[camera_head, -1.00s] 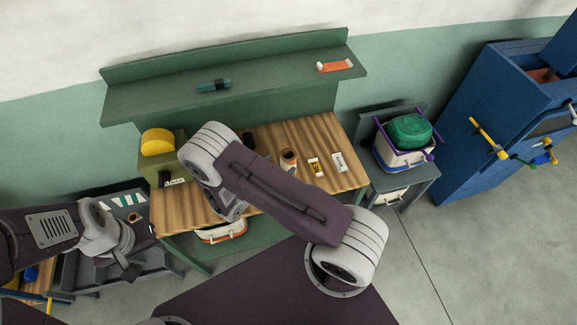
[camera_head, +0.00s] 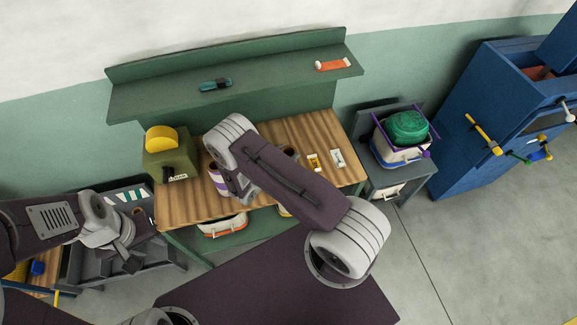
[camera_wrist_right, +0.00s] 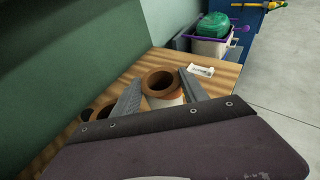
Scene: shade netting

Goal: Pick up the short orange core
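In the right wrist view a hollow core with an orange-brown rim (camera_wrist_right: 160,82) and a paler side stands upright on the wooden bench. My right gripper (camera_wrist_right: 161,90) is open, with one finger on each side of this core; I cannot tell whether they touch it. A second brown-rimmed core (camera_wrist_right: 104,112) is partly hidden behind the left finger. In the head view my right arm hides most of the cores; one dark rim (camera_head: 291,152) shows behind it. My left gripper (camera_head: 128,256) hangs at the lower left, away from the bench, its opening unclear.
A green shelf (camera_head: 270,80) overhangs behind. A side stand (camera_head: 398,178) is at right.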

